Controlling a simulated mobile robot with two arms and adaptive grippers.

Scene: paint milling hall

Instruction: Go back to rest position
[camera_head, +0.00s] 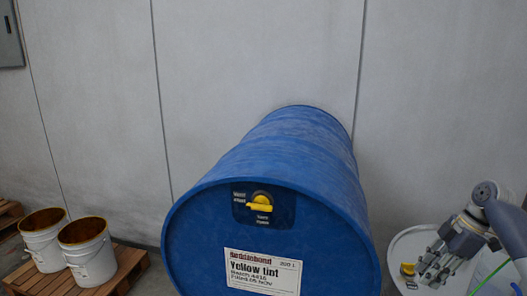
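My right gripper (431,272) is at the lower right, its arm coming in from the right edge. Its fingers point down and left, look apart, and show nothing held between them. It is in front of or above a pale round drum (405,245), close to a small yellow part (407,269) there; I cannot tell whether they touch. My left gripper is not in view.
A large blue drum (290,150) labelled "Yellow tint", with a yellow valve knob (261,201), lies on its side in the centre. Two white buckets (42,247) (92,263) with brown-stained insides stand on a wooden pallet (125,268) at left. A grey wall (250,60) closes the back.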

